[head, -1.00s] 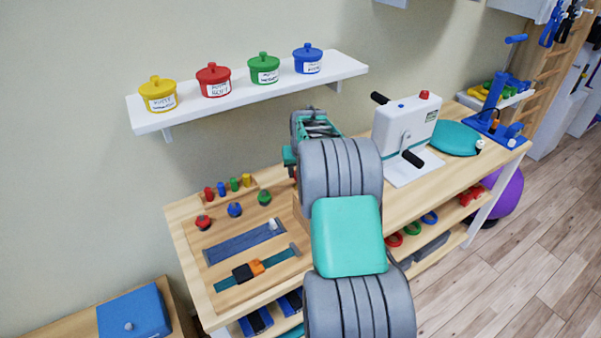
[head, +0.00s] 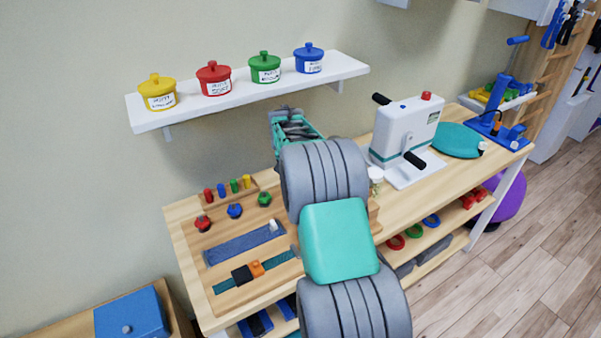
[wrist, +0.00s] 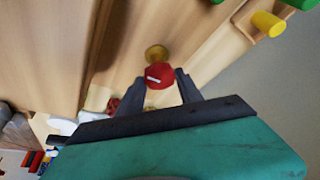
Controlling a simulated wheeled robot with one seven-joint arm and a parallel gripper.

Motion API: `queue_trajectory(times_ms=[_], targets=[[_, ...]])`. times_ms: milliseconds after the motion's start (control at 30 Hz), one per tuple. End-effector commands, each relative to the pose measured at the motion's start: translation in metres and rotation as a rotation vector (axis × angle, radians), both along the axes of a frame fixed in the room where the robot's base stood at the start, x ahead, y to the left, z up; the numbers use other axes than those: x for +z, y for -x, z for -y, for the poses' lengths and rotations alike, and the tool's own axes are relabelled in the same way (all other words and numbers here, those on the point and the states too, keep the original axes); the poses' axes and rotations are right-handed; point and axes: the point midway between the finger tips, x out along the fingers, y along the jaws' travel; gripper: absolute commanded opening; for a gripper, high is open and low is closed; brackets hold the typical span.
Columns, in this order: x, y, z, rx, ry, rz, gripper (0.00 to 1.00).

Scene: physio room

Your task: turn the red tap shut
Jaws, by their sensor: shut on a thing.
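The red tap (wrist: 158,77) shows in the wrist view as a small red handle with a white mark. A round brass-coloured part (wrist: 157,53) shows just beyond it. My gripper (wrist: 160,80) has its two dark fingers on either side of the red handle and is shut on it. In the head view my own arm hides the tap and my fingertips. How far the tap is turned cannot be told.
In the head view a rack of coloured pegs (head: 228,196) and red, blue and green knobs (head: 235,210) are left of my arm. A white machine (head: 404,135) stands right. A shelf (head: 250,88) with lidded pots hangs above the bench.

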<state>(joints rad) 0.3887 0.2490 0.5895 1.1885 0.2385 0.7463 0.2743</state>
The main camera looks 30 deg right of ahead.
Motion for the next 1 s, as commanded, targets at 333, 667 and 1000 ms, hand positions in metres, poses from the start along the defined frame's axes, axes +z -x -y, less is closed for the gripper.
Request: queue_trajectory(times_ms=[333,667,1000], targets=[[0.0,0.0,0.0,-0.001,-0.001,0.0,0.54],[0.0,0.0,0.0,0.0,0.0,0.0,0.64],[0.047,0.012,-0.015,0.0,0.001,0.004,0.64]])
